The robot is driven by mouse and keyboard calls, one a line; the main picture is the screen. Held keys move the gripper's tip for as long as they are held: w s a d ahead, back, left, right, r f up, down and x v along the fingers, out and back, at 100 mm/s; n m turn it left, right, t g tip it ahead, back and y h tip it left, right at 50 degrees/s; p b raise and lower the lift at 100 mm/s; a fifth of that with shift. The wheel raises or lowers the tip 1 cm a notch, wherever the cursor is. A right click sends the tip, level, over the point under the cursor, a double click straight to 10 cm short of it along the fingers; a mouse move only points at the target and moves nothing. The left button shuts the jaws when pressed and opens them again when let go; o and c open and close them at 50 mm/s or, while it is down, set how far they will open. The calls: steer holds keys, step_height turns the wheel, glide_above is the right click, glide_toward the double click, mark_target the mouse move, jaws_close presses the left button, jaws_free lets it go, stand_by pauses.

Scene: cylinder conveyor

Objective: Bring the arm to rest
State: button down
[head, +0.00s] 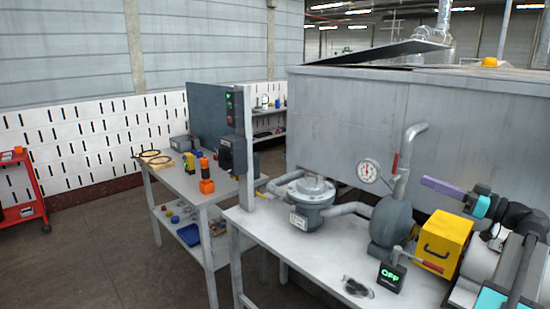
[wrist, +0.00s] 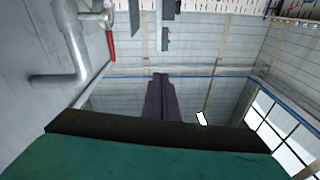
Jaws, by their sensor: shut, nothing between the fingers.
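My gripper (head: 428,183) is at the right of the head view. Its purple fingers point left, above the yellow box and to the right of the round gauge. My folded arm, with dark, grey and teal parts, fills the right edge behind it. In the wrist view my gripper (wrist: 160,77) shows as two dark purple fingers lying together, shut and empty. It touches nothing that I can see.
A large grey tank (head: 440,125) is behind. A side table (head: 184,183) holds tools.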

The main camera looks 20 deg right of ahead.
steer(key=w+a+f+g+y+b, duration=0.1)
steer(key=w+a+f+g+y, duration=0.15)
steer(key=w+a+f, duration=0.75)
steer(key=w+a+f+g+y+b, duration=0.1)
steer(key=w+a+f+g+y, duration=0.15)
steer(key=w+a+f, duration=0.7)
steer(key=s+a+f+g+b, duration=0.1)
steer(key=s+a+f+g, duration=0.25)
steer(key=a+f, duration=1.05)
steer(key=s+a+f+g+b, duration=0.15)
steer(key=a+f+g, duration=0.25)
steer(key=a+f, duration=0.95)
steer(key=s+a+f+g+h, duration=0.25)
steer(key=s+a+f, duration=0.25)
steer(key=s+f, duration=0.3)
steer(key=s+a+f+g+h+b, duration=0.1)
steer(key=s+a+f+g, duration=0.2)
steer(key=s+a+f, duration=0.45)
steer(key=s+a+f+g+h, duration=0.1)
steer(key=s+a+f+g, duration=0.15)
steer(key=s+f, duration=0.6)
steer(key=s+d+f+g+h, duration=0.3)
steer(key=s+f+h, duration=0.2)
steer(key=s+f, duration=0.45)
steer(key=s+d+f+m+h, duration=0.1)
steer(key=d+f+m+h, duration=0.1)
steer(key=d, duration=0.7)
steer(key=shift+s+f+m+t+h+b, duration=0.15)
steer(key=shift+s+m+t+h+b, duration=0.25)
steer(key=shift+m+h, duration=0.55)
